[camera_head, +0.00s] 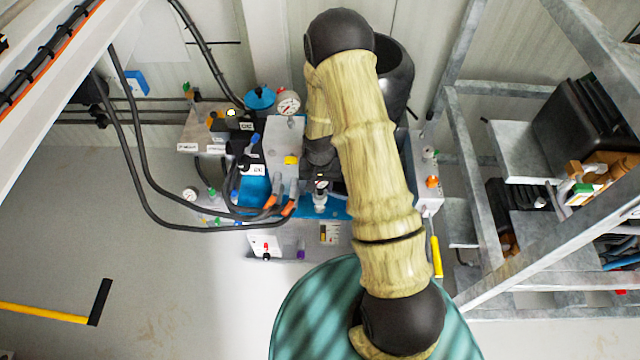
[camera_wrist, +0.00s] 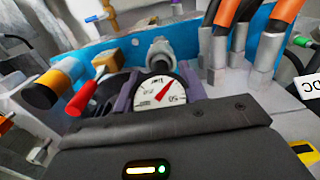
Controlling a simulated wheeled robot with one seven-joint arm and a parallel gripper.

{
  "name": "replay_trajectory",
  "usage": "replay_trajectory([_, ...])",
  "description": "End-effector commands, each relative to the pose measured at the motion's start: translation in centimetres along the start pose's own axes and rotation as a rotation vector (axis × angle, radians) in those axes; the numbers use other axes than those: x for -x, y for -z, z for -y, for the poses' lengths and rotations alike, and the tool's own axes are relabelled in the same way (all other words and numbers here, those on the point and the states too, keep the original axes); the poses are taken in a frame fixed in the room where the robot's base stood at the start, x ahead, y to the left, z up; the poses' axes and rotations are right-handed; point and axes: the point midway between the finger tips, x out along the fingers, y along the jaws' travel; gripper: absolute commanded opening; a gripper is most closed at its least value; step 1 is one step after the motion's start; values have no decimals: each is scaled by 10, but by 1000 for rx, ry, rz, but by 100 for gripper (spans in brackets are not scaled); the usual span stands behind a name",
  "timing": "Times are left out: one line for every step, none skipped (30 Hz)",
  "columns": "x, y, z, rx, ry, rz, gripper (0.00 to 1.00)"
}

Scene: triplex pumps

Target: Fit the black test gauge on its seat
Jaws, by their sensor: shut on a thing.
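In the wrist view my gripper (camera_wrist: 160,93) is shut on a gauge, with its purple-grey fingers on either side. The gauge (camera_wrist: 162,98) has a white dial, a red needle and a dark rim. A grey metal fitting (camera_wrist: 160,52) stands just behind it, in front of the blue block (camera_wrist: 120,52). I cannot tell whether the gauge touches this fitting or whether the fitting is its seat. In the head view the gauge (camera_head: 321,185) shows small beneath my arm, directly above a pale metal fitting (camera_head: 320,203). My arm hides much of the gripper there.
Black hoses with orange ends (camera_head: 279,204) stand close left of the gauge in the head view. Another gauge (camera_head: 288,104) stands behind. Metal racks (camera_head: 490,200) are at right.

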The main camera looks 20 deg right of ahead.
Motion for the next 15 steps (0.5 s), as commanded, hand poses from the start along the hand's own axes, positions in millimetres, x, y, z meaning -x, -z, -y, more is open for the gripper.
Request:
replay_trajectory([0, 0, 0, 0, 0, -1, 9])
replay_trajectory([0, 0, 0, 0, 0, -1, 9])
replay_trajectory([0, 0, 0, 0, 0, -1, 9])
replay_trajectory([0, 0, 0, 0, 0, -1, 9])
replay_trajectory([0, 0, 0, 0, 0, -1, 44])
replay_trajectory([0, 0, 0, 0, 0, -1, 51])
replay_trajectory([0, 0, 0, 0, 0, -1, 57])
replay_trajectory([0, 0, 0, 0, 0, -1, 63])
replay_trajectory([0, 0, 0, 0, 0, -1, 67])
replay_trajectory([0, 0, 0, 0, 0, -1, 67])
replay_trajectory([0, 0, 0, 0, 0, -1, 67])
replay_trajectory([0, 0, 0, 0, 0, -1, 67])
replay_trajectory([0, 0, 0, 0, 0, -1, 67])
replay_trajectory([0, 0, 0, 0, 0, -1, 67])
replay_trajectory([0, 0, 0, 0, 0, 0, 67])
